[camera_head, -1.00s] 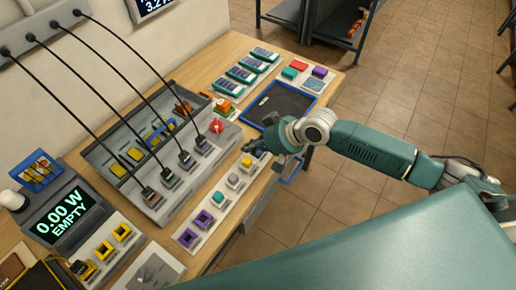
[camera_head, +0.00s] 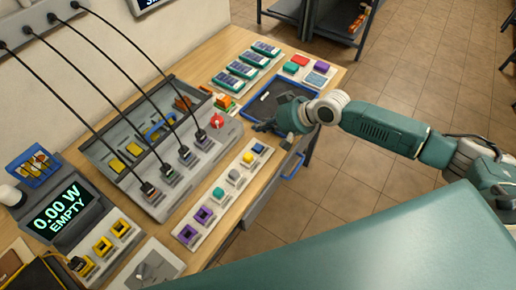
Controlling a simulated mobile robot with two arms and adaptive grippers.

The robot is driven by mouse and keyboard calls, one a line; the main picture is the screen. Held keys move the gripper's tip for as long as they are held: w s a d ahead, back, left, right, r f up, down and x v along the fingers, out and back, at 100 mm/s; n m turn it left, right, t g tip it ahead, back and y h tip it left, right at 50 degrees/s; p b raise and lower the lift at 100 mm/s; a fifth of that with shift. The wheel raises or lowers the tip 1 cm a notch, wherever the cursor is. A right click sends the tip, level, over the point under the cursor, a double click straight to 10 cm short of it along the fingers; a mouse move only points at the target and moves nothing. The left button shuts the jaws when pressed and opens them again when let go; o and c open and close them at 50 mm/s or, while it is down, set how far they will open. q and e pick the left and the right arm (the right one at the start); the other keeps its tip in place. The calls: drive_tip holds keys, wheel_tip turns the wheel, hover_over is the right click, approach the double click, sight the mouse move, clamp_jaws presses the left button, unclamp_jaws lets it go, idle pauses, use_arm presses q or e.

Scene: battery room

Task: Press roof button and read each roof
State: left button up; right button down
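No part is clearly marked as a roof or a roof button. A dark meter (camera_head: 72,217) at the lower left reads "0.00 W EMPTY". A red knob (camera_head: 217,121) stands on the right end of the grey console (camera_head: 205,148) with plugged black cables. A pale strip (camera_head: 211,203) in front holds purple sockets and teal, grey, yellow and blue blocks. My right gripper (camera_head: 262,128) hovers right of the red knob, above the strip's far end, near the dark tray. Its fingers are small and dark, so their opening is unclear. My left gripper is out of view.
A blue-rimmed dark tray (camera_head: 279,98) lies behind my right gripper. Several teal-edged units (camera_head: 243,69) and a pad with coloured blocks (camera_head: 307,69) stand at the back. Yellow sockets (camera_head: 103,245) sit beside the meter. The tiled floor (camera_head: 400,90) right of the table is open.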

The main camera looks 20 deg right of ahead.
drive_tip(key=b, duration=0.5)
hover_over(260, 147)
wheel_tip(260, 147, down, 6)
drive_tip(key=shift+r, duration=0.2)
drive_tip(key=shift+f+b, duration=0.35)
drive_tip(key=shift+f, duration=0.55)
drive_tip(key=shift+s+f, duration=0.1)
drive_tip(key=shift+f, duration=0.05)
drive_tip(key=shift+f, duration=0.3)
drive_tip(key=shift+f, duration=0.4)
idle(0.7)
drive_tip(key=shift+r, duration=0.15)
drive_tip(key=shift+r+p, duration=0.55)
drive_tip(key=shift+r, duration=0.1)
